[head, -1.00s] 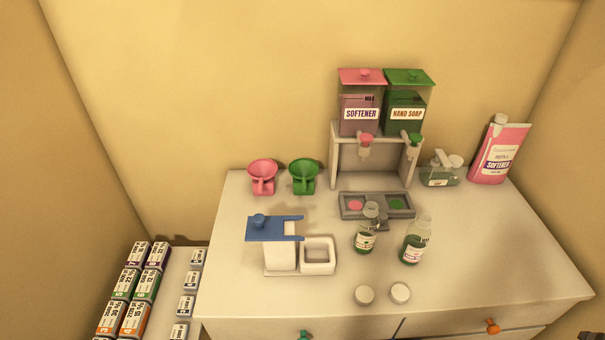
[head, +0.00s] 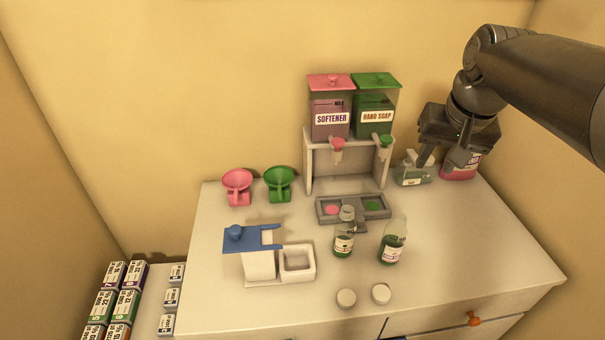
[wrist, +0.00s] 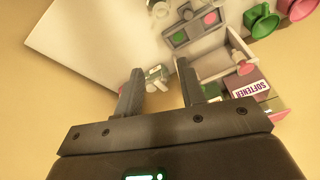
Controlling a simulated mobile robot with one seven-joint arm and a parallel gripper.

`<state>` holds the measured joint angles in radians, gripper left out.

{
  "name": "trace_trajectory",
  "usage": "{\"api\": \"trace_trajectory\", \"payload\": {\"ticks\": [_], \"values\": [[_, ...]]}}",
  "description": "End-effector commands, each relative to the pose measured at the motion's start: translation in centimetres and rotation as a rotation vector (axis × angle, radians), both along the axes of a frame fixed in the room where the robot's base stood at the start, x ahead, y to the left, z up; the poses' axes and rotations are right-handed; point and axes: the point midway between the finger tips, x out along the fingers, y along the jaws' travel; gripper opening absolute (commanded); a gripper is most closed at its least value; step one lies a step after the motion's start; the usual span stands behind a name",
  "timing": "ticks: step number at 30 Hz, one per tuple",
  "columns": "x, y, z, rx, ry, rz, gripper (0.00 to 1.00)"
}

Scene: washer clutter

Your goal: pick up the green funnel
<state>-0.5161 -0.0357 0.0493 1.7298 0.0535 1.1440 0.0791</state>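The green funnel (head: 279,182) stands on the white cabinet top near the back wall, just right of the pink funnel (head: 238,186). My gripper (head: 446,160) is at the right of the head view, in front of the pink refill pouch and far to the right of the green funnel. In the wrist view its two fingers (wrist: 161,92) stand wide apart with nothing held between them.
The dispenser stand with softener and hand soap tanks (head: 347,150) rises between my gripper and the funnels. The pink pouch (head: 460,173) is partly hidden.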

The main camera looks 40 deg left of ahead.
Motion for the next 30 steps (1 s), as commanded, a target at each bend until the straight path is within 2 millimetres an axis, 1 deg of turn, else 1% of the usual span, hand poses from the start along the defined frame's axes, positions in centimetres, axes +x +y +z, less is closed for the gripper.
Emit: {"api": "trace_trajectory", "payload": {"ticks": [1,2,3,5,6,8,9,11,12,15,18,20,21,24,27,30], "values": [[0.4,2.8,-0.3,-0.002,0.015,0.037,0.36],[0.6,4.2,-0.3,-0.003,0.024,0.057,0.36],[0.7,6.2,-0.6,-0.005,0.036,0.082,0.36],[0.8,9.2,-0.9,-0.006,0.052,0.117,0.36],[0.8,11.1,-1.3,-0.01,0.065,0.14,0.36],[0.7,14.0,-1.9,-0.015,0.081,0.173,0.36],[0.6,15.8,-2.4,-0.02,0.093,0.194,0.36],[0.4,18.5,-3.2,-0.029,0.109,0.22,0.36],[0.2,20.1,-3.9,-0.037,0.119,0.236,0.36],[-0.1,23.8,-5.7,-0.06,0.142,0.267,0.36],[-0.5,27.0,-7.9,-0.089,0.16,0.286,0.36],[-0.6,28.7,-9.3,-0.109,0.169,0.296,0.36],[-0.7,29.8,-10.4,-0.124,0.176,0.3,0.36],[-1.0,32.4,-13.2,-0.163,0.186,0.308,0.36],[-1.4,34.3,-15.5,-0.196,0.193,0.31,0.36],[-1.7,35.5,-17.2,-0.22,0.197,0.312,0.36]]}}
